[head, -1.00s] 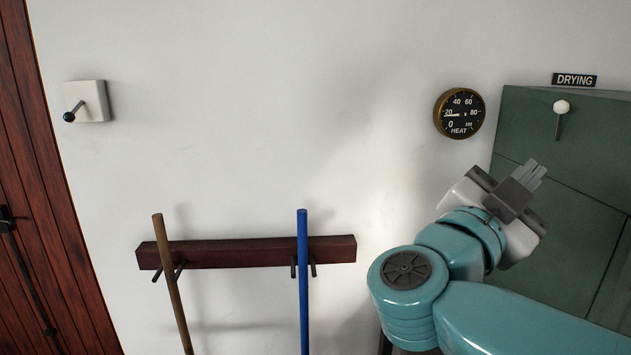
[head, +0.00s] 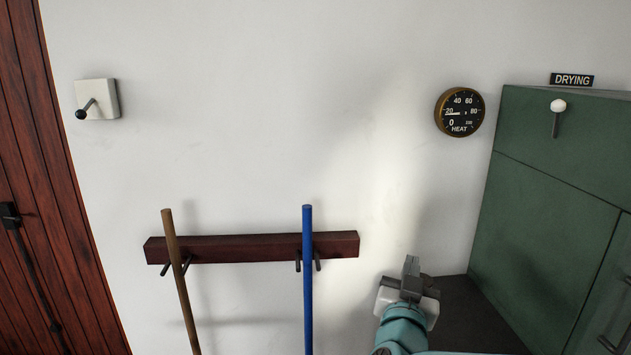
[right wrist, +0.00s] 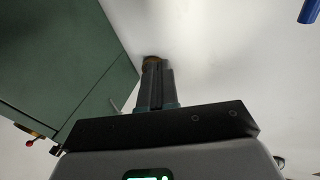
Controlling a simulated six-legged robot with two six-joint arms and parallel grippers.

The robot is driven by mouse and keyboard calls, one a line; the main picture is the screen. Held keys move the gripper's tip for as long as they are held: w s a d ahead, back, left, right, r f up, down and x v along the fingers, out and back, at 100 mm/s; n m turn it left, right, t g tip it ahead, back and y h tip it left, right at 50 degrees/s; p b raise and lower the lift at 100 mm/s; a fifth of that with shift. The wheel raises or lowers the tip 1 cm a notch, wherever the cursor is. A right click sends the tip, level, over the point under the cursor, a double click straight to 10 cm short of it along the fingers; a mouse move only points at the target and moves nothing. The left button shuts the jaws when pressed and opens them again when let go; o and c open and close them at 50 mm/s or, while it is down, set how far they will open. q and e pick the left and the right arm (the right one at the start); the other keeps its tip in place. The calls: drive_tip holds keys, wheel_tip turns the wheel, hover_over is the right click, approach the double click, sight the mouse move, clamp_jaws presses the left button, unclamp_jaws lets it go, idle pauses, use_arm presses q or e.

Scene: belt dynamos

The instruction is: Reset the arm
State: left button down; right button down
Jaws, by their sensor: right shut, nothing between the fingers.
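My right arm is teal with a pale wrist and a dark grey gripper (head: 411,266). In the head view it is low and right of centre, in front of the white wall, left of the green cabinet (head: 545,215). The gripper is shut and empty, its fingers pointing up. In the right wrist view the closed fingers (right wrist: 156,85) stand together in the middle, with the green cabinet (right wrist: 70,65) to their left. The fingers appear apart from everything around them. My left gripper is not in view.
A wooden rail (head: 240,248) on the wall holds a brown pole (head: 179,275) and a blue pole (head: 307,280). A HEAT gauge (head: 460,112) and a DRYING sign (head: 572,80) are at right. A lever switch (head: 99,99) and a wooden door (head: 40,170) are at left. A dark surface (head: 465,315) lies beside the cabinet.

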drive_tip(key=s+a+f+n+g+y, duration=0.1)
drive_tip(key=s+f+g+y, duration=0.2)
drive_tip(key=f, duration=0.8)
drive_tip(key=s+a+f+n+g+y, duration=0.1)
drive_tip(key=s+f+n+g+y, duration=0.15)
drive_tip(key=f, duration=0.95)
drive_tip(key=s+a+f+g+y, duration=0.15)
drive_tip(key=s+f+g, duration=0.25)
drive_tip(key=f, duration=0.7)
drive_tip(key=s+a+f+g+y, duration=0.1)
drive_tip(key=s+f+g, duration=0.3)
drive_tip(key=s, duration=0.7)
drive_tip(key=s+f+g+y, duration=0.2)
drive_tip(key=s+f+g, duration=0.2)
drive_tip(key=s+f, duration=0.5)
drive_tip(key=s, duration=0.3)
drive_tip(key=shift+a+g, duration=0.35)
drive_tip(key=shift+s+d+f+m, duration=0.1)
drive_tip(key=shift+d+m, duration=0.05)
drive_tip(key=shift+m, duration=0.1)
